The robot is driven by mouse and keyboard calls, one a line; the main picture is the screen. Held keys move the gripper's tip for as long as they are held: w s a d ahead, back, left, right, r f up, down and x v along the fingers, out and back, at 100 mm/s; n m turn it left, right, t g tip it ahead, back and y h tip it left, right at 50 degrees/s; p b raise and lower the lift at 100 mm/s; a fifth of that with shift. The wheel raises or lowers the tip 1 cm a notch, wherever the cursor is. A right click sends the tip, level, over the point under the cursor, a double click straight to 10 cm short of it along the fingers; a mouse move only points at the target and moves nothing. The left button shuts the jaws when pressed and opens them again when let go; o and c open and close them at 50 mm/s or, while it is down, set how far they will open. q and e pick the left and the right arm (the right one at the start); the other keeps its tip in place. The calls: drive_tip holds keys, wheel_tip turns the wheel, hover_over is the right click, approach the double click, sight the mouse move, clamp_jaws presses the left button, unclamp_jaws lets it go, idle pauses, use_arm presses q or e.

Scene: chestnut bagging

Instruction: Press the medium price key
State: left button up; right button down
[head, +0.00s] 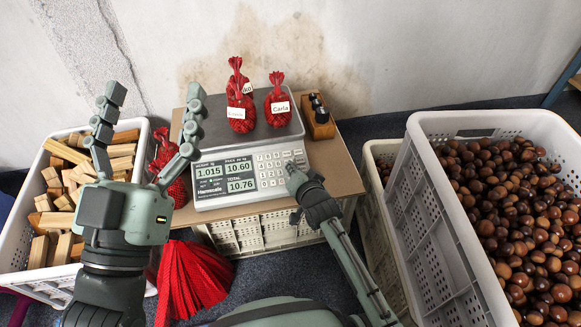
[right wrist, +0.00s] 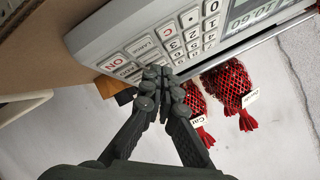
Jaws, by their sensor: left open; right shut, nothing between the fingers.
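The scale (head: 215,178) stands on a box with its display lit, showing 1.015, 10.60 and 10.76. Its keypad (head: 268,165) is right of the display. My right gripper (head: 293,172) is shut and empty, its fingertips at the keypad's right edge. In the right wrist view, the fingertips (right wrist: 162,88) are close to the end keys, next to the key marked LARGE (right wrist: 142,46) and near the red ON key (right wrist: 112,63). I cannot tell whether they touch a key. The medium key's label is not readable. My left gripper (head: 152,98) is open, raised and empty, left of the scale.
Named red net bags (head: 280,103) sit on the scale's pan, with a wooden block (head: 318,118) to its right. A crate of chestnuts (head: 420,150) is at right, a crate of wood pieces (head: 22,245) at left.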

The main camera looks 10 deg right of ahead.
drive_tip(key=shift+r, duration=0.2)
drive_tip(key=r+p, duration=0.1)
drive_tip(key=p, duration=0.1)
drive_tip(key=s+r+p, duration=0.1)
drive_tip(key=r, duration=0.1)
drive_tip(key=r+p, duration=0.1)
drive_tip(key=p, duration=0.1)
drive_tip(key=shift+s+r+p, duration=0.35)
idle(0.8)
